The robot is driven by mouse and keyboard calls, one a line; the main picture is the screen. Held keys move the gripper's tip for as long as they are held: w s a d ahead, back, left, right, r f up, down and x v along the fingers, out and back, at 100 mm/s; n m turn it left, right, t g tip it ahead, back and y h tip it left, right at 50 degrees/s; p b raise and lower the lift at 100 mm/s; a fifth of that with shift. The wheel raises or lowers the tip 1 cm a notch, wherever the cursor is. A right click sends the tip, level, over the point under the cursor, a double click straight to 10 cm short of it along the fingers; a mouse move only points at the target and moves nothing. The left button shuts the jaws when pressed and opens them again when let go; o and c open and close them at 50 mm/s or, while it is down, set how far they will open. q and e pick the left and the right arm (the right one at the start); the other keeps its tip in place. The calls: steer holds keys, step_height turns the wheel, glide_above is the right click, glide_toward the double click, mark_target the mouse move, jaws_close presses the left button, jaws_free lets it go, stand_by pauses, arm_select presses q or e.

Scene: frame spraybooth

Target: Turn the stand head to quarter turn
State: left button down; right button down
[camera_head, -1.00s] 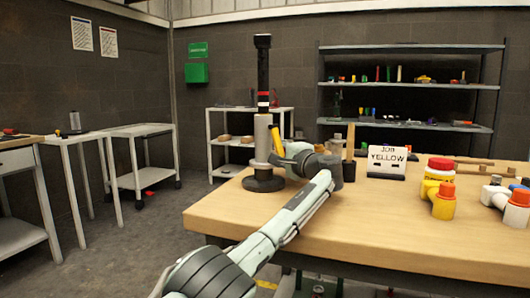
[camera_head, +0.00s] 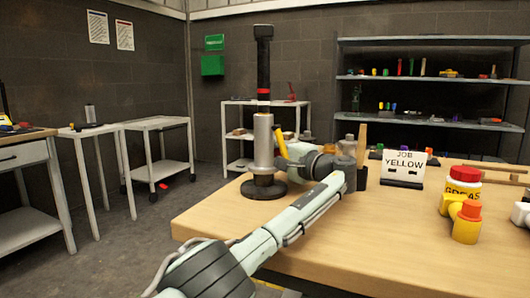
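The stand stands upright on the left part of the wooden bench. It has a round black base (camera_head: 264,187), a silver-grey sleeve (camera_head: 263,140), a red band (camera_head: 263,95) and a black upper column (camera_head: 263,62) with a wider cap (camera_head: 263,32). A yellow bar (camera_head: 281,142) slants beside the sleeve on its right. My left gripper (camera_head: 287,163) is low at the stand's right side, its arm reaching in from the bottom left. Its fingertips are small and partly hidden, so I cannot tell whether they are open or touch the stand.
A "JOB YELLOW" sign (camera_head: 403,167), a wooden-handled tool (camera_head: 361,145), a red-capped jar (camera_head: 462,185) and a yellow-orange fitting (camera_head: 465,222) stand to the right on the bench (camera_head: 370,230). Shelving (camera_head: 430,78) is behind. The front-left bench top is clear.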

arm_select(q)
steer(key=shift+s+a+f+y, duration=0.1)
steer(key=shift+a+f+y, duration=0.1)
steer(key=shift+f+y, duration=0.1)
steer(key=c, duration=1.2)
jaws_free()
steer(key=shift+r, duration=0.2)
steer(key=shift+o, duration=0.2)
steer(key=shift+s+d, duration=0.1)
steer(key=shift+d, duration=0.05)
steer(key=shift+s+d+r, duration=0.1)
steer(key=shift+s+d, duration=0.15)
steer(key=shift+d, duration=0.05)
steer(key=v, duration=0.6)
steer(key=shift+s+d, duration=0.15)
steer(key=shift+s, duration=0.05)
